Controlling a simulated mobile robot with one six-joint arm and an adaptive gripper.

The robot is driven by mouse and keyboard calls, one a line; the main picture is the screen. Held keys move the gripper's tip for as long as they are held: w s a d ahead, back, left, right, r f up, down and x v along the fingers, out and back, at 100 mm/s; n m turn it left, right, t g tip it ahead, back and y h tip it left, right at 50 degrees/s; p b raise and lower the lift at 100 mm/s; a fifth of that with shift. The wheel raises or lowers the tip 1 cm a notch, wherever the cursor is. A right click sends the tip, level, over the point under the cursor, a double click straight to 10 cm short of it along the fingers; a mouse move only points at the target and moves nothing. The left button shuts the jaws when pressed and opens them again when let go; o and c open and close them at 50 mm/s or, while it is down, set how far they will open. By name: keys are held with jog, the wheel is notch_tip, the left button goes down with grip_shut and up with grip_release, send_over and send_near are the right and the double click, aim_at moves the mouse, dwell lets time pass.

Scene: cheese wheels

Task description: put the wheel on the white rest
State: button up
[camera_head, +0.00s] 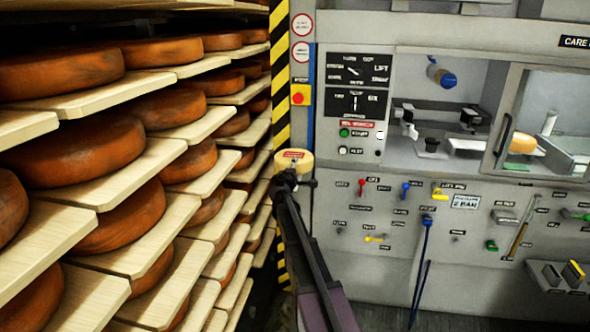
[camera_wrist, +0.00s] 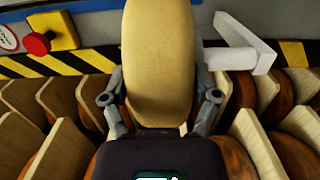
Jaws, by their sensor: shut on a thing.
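A pale yellow cheese wheel (camera_head: 294,158) with a red and white label on top is held in front of the left edge of the grey machine. My gripper (camera_head: 290,180) is shut on it. In the wrist view the wheel (camera_wrist: 160,50) stands edge-on between the two fingers of my gripper (camera_wrist: 162,97), one on each side. A white slab (camera_head: 466,145) lies in the machine's open recess, right of the wheel and apart from it. It may be the white rest; I cannot tell for sure.
Wooden shelves (camera_head: 105,190) with several orange-brown wheels fill the left. A yellow-black striped post (camera_head: 281,75) stands between shelves and machine. The panel (camera_head: 380,215) carries coloured levers. A sliding window (camera_head: 540,125) partly covers the recess at right. A white bracket (camera_wrist: 240,55) sits beside the wheel.

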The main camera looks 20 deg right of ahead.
dwell(0.4)
jog(key=o, duration=1.2)
jog(key=shift+s, duration=0.1)
jog(key=shift+c, duration=0.2)
jog(key=v, duration=1.2)
